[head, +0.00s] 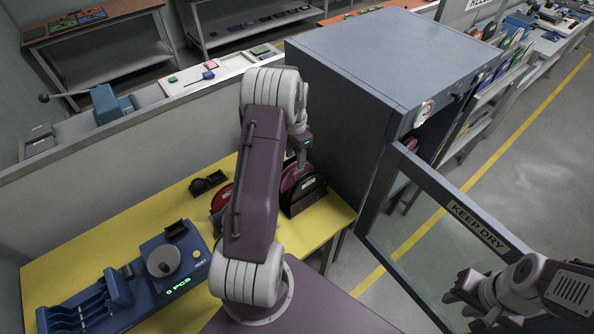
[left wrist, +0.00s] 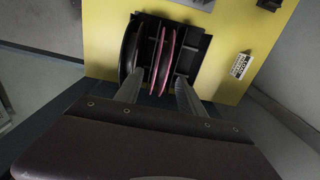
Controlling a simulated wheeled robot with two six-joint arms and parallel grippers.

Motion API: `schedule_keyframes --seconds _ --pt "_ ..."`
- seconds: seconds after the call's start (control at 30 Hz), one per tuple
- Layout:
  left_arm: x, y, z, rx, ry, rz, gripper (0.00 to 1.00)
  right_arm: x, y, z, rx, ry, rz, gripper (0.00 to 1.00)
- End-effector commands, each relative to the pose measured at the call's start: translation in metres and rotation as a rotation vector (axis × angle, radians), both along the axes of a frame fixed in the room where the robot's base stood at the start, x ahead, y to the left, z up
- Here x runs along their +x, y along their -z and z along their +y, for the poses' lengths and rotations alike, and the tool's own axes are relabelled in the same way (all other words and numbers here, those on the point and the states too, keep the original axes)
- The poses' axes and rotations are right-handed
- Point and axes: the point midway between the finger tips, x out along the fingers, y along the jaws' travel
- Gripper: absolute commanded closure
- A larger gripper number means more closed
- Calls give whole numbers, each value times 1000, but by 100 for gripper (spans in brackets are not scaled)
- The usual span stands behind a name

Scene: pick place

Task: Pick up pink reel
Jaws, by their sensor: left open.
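A rack (left wrist: 196,47) on the yellow table holds reels on edge. In the left wrist view, the pink reel (left wrist: 166,58) stands upright in it, seen edge-on. A black reel (left wrist: 129,48) stands to its left. In the head view, the pink reel (head: 296,176) shows beside my left arm, partly hidden. My left gripper (left wrist: 160,82) is open, its fingers apart over the near side of the rack, one on each side of the pink reel; contact cannot be told. My right gripper (head: 482,300) is at the lower right of the head view, away from the table.
A grey cabinet (head: 380,55) stands right of the table, its glass door (head: 440,225) open. A blue counting device (head: 165,262) and a small black holder (head: 208,182) are on the yellow table (head: 85,245). A white label (left wrist: 240,65) lies right of the rack.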

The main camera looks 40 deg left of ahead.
Motion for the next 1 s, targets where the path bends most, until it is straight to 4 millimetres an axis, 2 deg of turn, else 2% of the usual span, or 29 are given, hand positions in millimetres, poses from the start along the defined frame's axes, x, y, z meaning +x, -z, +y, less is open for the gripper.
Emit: schedule_keyframes --seconds 0.23,0.47,0.6,0.7,0.97,1.0 --pt "-1 32 -1 -2 0 4 54 0 -9 0 0 0 0 68" --pt "0 45 -2 -1 1 2 54 0 -14 0 0 0 0 68" --pt "-1 69 -4 -3 1 5 54 0 -28 0 0 0 0 68" --pt "1 85 -3 -1 1 1 54 0 -28 0 0 0 0 68" --pt "1 92 -3 1 1 -1 54 0 -28 0 0 0 0 68" --pt "1 92 -3 1 1 -1 62 0 -28 0 0 0 0 68"
